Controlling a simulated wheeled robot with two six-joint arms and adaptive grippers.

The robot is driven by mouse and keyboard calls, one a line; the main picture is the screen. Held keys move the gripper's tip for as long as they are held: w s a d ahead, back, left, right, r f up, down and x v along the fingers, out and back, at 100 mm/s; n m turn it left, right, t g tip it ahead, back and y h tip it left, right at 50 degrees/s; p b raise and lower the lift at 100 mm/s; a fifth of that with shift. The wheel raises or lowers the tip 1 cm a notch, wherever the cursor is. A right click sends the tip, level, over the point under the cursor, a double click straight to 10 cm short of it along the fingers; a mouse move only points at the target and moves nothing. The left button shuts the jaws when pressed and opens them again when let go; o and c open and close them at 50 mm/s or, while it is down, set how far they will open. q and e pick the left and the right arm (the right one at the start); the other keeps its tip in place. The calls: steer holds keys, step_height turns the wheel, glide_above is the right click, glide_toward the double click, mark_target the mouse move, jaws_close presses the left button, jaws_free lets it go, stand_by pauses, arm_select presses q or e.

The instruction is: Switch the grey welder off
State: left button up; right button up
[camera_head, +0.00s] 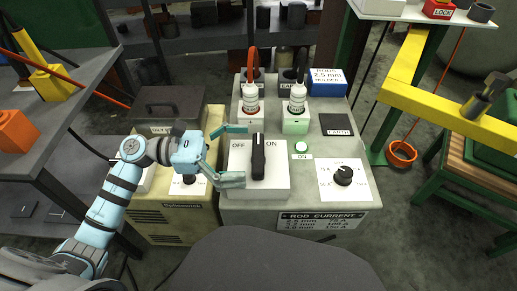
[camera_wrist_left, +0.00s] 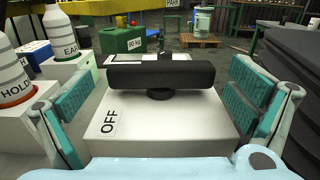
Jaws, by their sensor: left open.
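The grey welder (camera_head: 230,212) stands on the floor in the middle of the head view. On its top is a white switch box (camera_head: 278,182) marked OFF and ON. The black switch handle (camera_head: 258,157) stands lengthwise between the two labels. In the left wrist view the handle (camera_wrist_left: 160,75) lies crosswise, with the OFF label (camera_wrist_left: 109,122) on the near side. My left gripper (camera_head: 234,155) comes in from the left, open, with one finger beyond each end of the handle and clear gaps to it. My right gripper is not in view.
A green lamp (camera_head: 301,147) marked ON and a current dial (camera_head: 343,175) are right of the switch. Two cable plugs (camera_head: 251,105) (camera_head: 296,103) stand behind it. A beige machine (camera_head: 165,215) is on the left, under my left arm. A yellow beam (camera_head: 430,105) is on the right.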

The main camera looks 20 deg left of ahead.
mark_target(259, 152)
arm_select(q)
steer(key=shift+x, duration=1.7)
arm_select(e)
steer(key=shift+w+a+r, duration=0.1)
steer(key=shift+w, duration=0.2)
arm_select(q)
steer(key=c, duration=0.9)
steer(key=shift+o, duration=0.2)
